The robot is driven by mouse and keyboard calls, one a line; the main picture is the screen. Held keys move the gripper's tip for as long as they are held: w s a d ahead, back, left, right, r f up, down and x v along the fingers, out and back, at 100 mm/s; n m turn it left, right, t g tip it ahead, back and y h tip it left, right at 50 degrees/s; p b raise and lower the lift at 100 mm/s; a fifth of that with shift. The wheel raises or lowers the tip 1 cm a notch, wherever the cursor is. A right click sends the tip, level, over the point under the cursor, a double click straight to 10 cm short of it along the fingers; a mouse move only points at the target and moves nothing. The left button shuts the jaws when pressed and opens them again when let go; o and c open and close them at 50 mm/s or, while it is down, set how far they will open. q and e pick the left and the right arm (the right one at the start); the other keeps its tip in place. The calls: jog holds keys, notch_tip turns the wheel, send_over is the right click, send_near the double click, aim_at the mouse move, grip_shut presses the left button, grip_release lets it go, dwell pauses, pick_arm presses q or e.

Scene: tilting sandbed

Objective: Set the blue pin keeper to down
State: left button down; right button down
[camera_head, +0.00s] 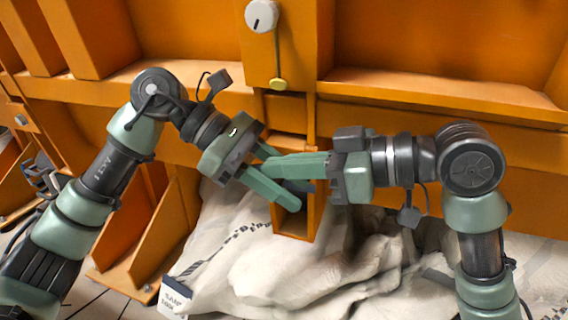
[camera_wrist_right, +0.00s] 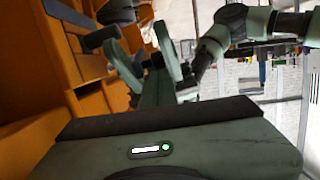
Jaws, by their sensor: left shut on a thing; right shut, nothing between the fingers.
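The orange frame holds a narrow upright channel (camera_head: 294,222) at the middle of the head view. A dark bluish piece (camera_head: 298,186) shows at its mouth; it may be the blue pin keeper, but its setting cannot be told. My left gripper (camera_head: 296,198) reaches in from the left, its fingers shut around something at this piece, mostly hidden. My right gripper (camera_head: 245,170) comes from the right, shut and empty, its fingers lying across the left gripper's. In the right wrist view the right fingers (camera_wrist_right: 156,86) are close together, with the left gripper's fingers just beyond.
A white round knob (camera_head: 262,16) with a hanging rod and yellow end (camera_head: 279,84) is on the orange post above. Pale sandbags (camera_head: 270,270) fill the space below. Orange beams (camera_head: 440,90) run across behind. The two grippers are crossed, with little room between them.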

pick_arm(q)
jog(key=shift+s+f, duration=0.25)
jog(key=shift+s, duration=0.05)
pick_arm(e)
jog(key=shift+d+f, duration=0.2)
jog(key=shift+f, duration=0.7)
pick_arm(q)
jog(key=c, duration=1.2)
grip_release()
jog(key=shift+o, duration=0.4)
jog(key=shift+s+a+r, duration=0.1)
jog(key=shift+r, duration=0.1)
pick_arm(e)
jog(key=shift+s+a+r, duration=0.15)
jog(key=shift+a+r, duration=0.05)
jog(key=shift+r, duration=0.05)
pick_arm(q)
jog(key=shift+a+r, duration=0.1)
pick_arm(e)
jog(key=shift+r, duration=0.1)
